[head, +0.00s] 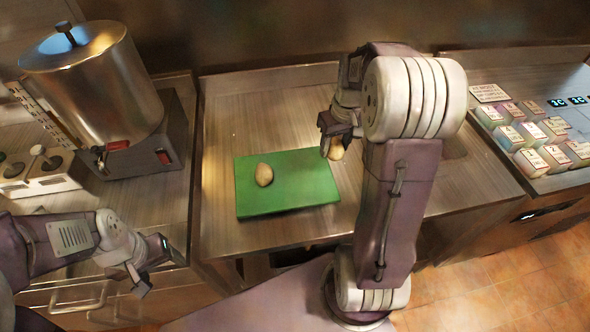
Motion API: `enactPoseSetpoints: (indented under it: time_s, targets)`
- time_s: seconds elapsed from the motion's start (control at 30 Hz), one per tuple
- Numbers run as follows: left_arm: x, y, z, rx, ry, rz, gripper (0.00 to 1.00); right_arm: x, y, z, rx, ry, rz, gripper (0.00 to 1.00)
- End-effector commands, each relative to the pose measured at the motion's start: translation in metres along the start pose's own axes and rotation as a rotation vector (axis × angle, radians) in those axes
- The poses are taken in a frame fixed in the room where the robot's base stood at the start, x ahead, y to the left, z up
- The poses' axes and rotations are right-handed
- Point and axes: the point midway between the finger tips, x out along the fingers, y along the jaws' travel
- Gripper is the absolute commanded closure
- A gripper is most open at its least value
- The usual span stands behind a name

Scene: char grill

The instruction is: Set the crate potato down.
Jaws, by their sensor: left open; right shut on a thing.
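My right gripper (331,140) is shut on a tan potato (336,150). The held potato is just beyond the upper right part of the green cutting board (312,188), partly hidden by the fingers and the arm. I cannot tell how high it is above the counter. Another tan potato (264,174) lies on the left part of the board, apart from the held one. My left gripper (155,268) is open and empty at the lower left, near the counter's front edge.
A large metal pot (95,90) stands on a unit at the left, with a control panel (40,172) beside it. A panel of labelled blocks (535,135) is at the right. The metal counter (235,115) is bare behind the board. My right arm hides some counter.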

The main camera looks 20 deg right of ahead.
Motion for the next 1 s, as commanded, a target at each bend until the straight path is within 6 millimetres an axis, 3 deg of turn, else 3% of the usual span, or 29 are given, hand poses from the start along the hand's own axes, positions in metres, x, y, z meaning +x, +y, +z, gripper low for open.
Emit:
enactPoseSetpoints:
  time_s: [0.1,0.3,0.5,0.73,1.0]
  targets:
    - [-0.001,0.000,-0.001,0.000,0.001,0.000,0.31,0.021,-0.035,-0.002,-0.009,-0.005,-0.003,0.99]
    - [-0.003,0.000,-0.001,0.000,0.001,0.000,0.31,0.045,-0.072,-0.005,-0.004,-0.002,-0.001,0.99]
    - [-0.003,0.000,-0.001,0.000,0.001,0.000,0.31,0.051,-0.078,-0.005,0.001,-0.001,0.000,0.99]
    - [-0.003,0.000,-0.001,0.000,0.001,0.000,0.31,0.087,-0.078,0.000,0.001,-0.003,-0.001,0.99]
    - [-0.002,0.000,-0.001,0.000,0.001,0.000,0.31,0.089,-0.077,-0.001,0.000,0.001,0.000,0.99]
